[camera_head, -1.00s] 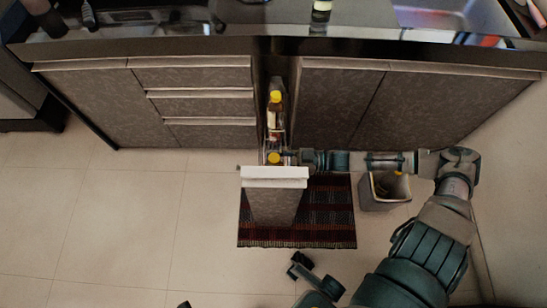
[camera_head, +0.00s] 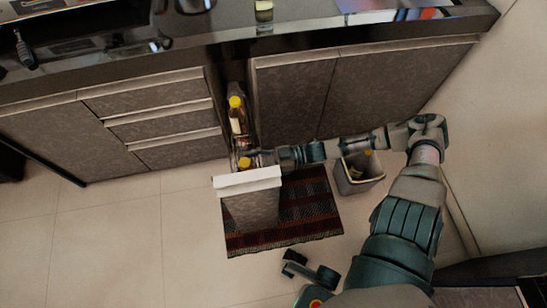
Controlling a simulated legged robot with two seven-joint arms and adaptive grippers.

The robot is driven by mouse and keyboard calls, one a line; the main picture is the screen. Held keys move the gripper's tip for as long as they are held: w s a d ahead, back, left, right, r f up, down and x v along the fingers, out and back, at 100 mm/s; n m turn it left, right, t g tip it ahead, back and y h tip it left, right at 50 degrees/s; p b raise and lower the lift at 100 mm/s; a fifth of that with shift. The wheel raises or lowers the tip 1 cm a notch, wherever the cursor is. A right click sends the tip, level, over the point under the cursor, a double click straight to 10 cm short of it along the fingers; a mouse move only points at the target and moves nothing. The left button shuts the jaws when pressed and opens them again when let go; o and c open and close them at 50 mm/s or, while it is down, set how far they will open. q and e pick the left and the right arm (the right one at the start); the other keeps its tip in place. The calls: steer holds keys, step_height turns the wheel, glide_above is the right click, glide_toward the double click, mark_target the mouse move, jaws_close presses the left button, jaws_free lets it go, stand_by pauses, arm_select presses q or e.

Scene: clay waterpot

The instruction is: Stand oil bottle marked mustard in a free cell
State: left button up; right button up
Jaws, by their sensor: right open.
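A narrow pull-out rack (camera_head: 222,95) stands open between the cabinets, with a grey front panel (camera_head: 250,208) and a pale top edge. A yellow-capped bottle (camera_head: 237,121) stands in its rear part. A second yellow cap (camera_head: 245,163) shows just behind the front panel, its bottle mostly hidden. Labels are too small to read, so I cannot tell which bottle is mustard. My right gripper (camera_head: 260,159) is open beside the front bottle, coming from the right; its fingertips are hard to make out. The rack's cells are mostly hidden. My left gripper is not in view.
A dark counter (camera_head: 370,38) runs across the back, with a small bottle (camera_head: 264,12) on it. A red-and-black mat (camera_head: 305,212) lies under the rack front. A grey bin (camera_head: 360,180) stands right, below my forearm. Floor at left is clear.

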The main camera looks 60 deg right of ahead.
steer(key=v, duration=0.9)
steer(key=shift+s+d, duration=0.25)
stand_by(0.4)
